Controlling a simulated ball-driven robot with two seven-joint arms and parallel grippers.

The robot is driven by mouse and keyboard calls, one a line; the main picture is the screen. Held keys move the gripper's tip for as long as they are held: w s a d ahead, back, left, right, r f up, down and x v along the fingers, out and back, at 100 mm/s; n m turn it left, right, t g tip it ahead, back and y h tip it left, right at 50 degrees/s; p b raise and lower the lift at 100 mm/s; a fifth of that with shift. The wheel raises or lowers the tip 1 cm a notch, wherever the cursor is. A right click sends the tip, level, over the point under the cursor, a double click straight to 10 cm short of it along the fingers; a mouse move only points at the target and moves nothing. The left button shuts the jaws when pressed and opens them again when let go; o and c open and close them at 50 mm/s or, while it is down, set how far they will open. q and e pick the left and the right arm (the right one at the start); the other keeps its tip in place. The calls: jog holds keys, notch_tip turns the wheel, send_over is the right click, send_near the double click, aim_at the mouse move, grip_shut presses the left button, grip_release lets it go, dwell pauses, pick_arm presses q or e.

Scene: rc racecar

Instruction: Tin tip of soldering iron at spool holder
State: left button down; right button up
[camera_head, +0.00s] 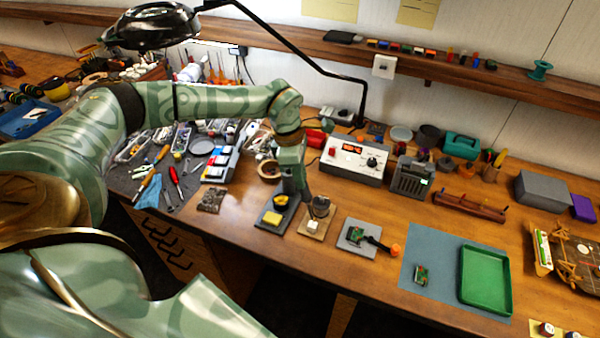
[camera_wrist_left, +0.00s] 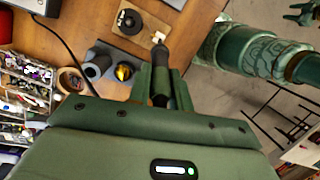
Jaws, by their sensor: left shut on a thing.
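My left gripper (camera_wrist_left: 160,85) is shut on the dark handle of the soldering iron (camera_wrist_left: 161,58), which points up the left wrist view. In the head view, this gripper (camera_head: 291,188) is above the bench, behind the iron stand. The spool holder (camera_head: 319,207) is a dark round piece on a tan base, just right of the gripper; it also shows in the left wrist view (camera_wrist_left: 130,20). A small white block (camera_head: 313,223) sits at the base's front. The iron's tip lies near this block in the wrist view; contact is unclear. My right gripper cannot be made out.
A grey mat with a small green board (camera_head: 356,237) is to the right. A white station (camera_head: 354,160) stands behind. A green tray (camera_head: 485,280) is farther right.

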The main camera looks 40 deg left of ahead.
pick_arm(q)
jog(key=shift+a+x, duration=0.25)
jog(key=shift+x, duration=0.75)
dwell(2.5)
jog(key=shift+p, duration=0.4)
dwell(3.9)
